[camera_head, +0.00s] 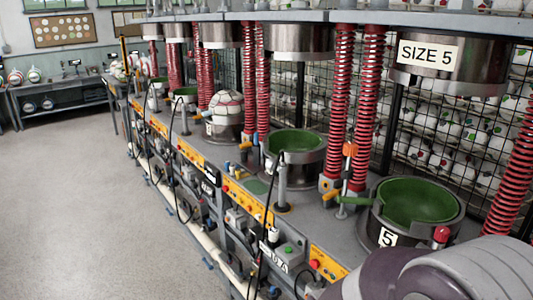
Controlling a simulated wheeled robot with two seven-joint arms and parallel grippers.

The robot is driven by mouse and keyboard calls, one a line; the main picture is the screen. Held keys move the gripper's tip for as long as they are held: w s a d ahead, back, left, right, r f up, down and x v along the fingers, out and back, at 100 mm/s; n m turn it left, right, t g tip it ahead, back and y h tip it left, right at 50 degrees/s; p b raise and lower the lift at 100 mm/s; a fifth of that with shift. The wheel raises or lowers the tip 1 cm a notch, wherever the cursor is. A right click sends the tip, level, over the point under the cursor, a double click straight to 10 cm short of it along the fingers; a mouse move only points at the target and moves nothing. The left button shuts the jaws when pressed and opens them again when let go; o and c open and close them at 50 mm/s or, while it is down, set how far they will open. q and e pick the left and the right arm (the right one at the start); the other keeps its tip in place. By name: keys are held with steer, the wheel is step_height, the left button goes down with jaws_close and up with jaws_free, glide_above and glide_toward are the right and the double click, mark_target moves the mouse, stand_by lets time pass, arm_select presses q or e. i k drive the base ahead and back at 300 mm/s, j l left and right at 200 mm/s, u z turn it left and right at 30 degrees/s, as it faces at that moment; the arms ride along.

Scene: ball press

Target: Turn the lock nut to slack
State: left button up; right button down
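I cannot single out the lock nut for sure in the head view. The nearest press has a round metal lower mould (413,208) with a green lining and a "5" label. A red knob (441,235) stands at its front right. A slim post with an orange block (349,150) and a green-yellow lever (346,186) stands to its left. The upper mould (455,66) hangs above, apart from the lower one, with a "SIZE 5" sign. Neither of my grippers is in view. A grey rounded part of my body covers the lower right corner.
Further presses run back to the left, one holding a ball (226,104). Red springs (340,100) stand between moulds. An orange control panel (327,264) and black hoses line the bench front. A wire mesh with balls stands behind. The floor (80,200) at left is clear.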

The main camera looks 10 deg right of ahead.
mark_target(345, 174)
steer(key=i+z, duration=0.1)
steer(key=z, duration=0.3)
steer(key=i+j+z, duration=0.1)
steer(key=z, duration=0.3)
steer(key=j+z, duration=0.1)
steer(key=z, duration=0.3)
steer(key=i+j+z, duration=0.1)
steer(key=z, duration=0.25)
